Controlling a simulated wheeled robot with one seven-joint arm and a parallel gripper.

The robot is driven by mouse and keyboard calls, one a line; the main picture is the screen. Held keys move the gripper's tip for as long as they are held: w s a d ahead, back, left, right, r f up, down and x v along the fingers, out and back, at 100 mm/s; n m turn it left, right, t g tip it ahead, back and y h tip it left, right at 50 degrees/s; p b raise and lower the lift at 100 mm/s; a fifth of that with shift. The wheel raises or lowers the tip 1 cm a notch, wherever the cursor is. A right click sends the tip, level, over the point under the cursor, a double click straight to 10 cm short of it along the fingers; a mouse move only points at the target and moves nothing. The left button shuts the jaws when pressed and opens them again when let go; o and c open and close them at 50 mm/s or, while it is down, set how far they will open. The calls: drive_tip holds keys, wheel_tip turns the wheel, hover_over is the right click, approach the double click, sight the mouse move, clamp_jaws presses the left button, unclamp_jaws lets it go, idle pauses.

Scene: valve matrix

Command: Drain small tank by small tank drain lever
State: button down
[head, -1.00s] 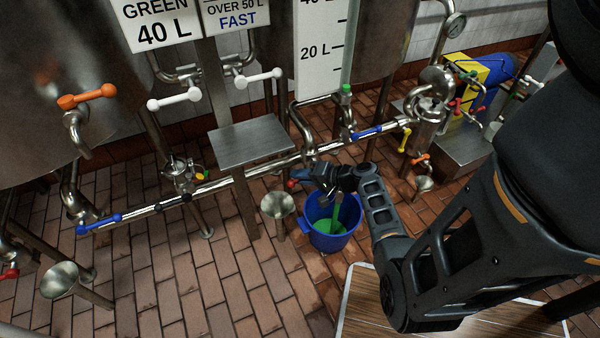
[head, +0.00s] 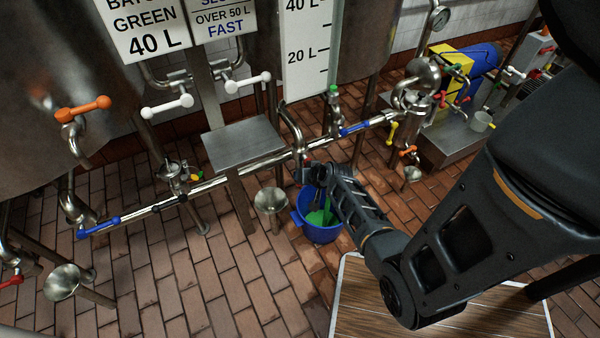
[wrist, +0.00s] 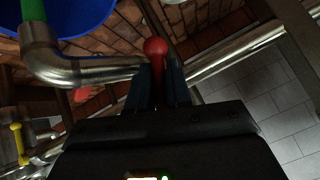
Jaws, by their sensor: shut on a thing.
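The red-knobbed lever (wrist: 155,48) stands between the two fingers of my gripper (wrist: 160,85) in the wrist view, and the fingers are shut on it. In the head view my gripper (head: 308,172) is at the pipe outlet below the middle, with a bit of red showing beside it. A blue bucket (head: 318,235) stands on the floor below, with green liquid in it. A green stream (head: 327,205) runs down into the bucket and also shows beside the bent steel spout (wrist: 85,70) in the wrist view. The lever's pivot is hidden by my gripper.
A steel funnel (head: 271,201) stands just left of the bucket. A long pipe with a blue lever (head: 100,227) runs behind, under a metal shelf (head: 243,143). A level scale (head: 308,50) hangs above. Brick floor is open at the front left.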

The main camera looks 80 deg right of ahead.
drive_tip(key=shift+s+d+h, duration=0.1)
drive_tip(key=shift+s+h, duration=0.05)
drive_tip(key=shift+h, duration=0.15)
drive_tip(key=shift+f, duration=0.1)
drive_tip(key=c, duration=1.2)
unclamp_jaws()
drive_tip(key=shift+o, duration=0.2)
drive_tip(key=p+v, duration=0.2)
drive_tip(key=v, duration=0.5)
drive_tip(key=shift+r+p, duration=0.35)
drive_tip(key=shift+p, duration=0.05)
drive_tip(key=shift+s, duration=0.1)
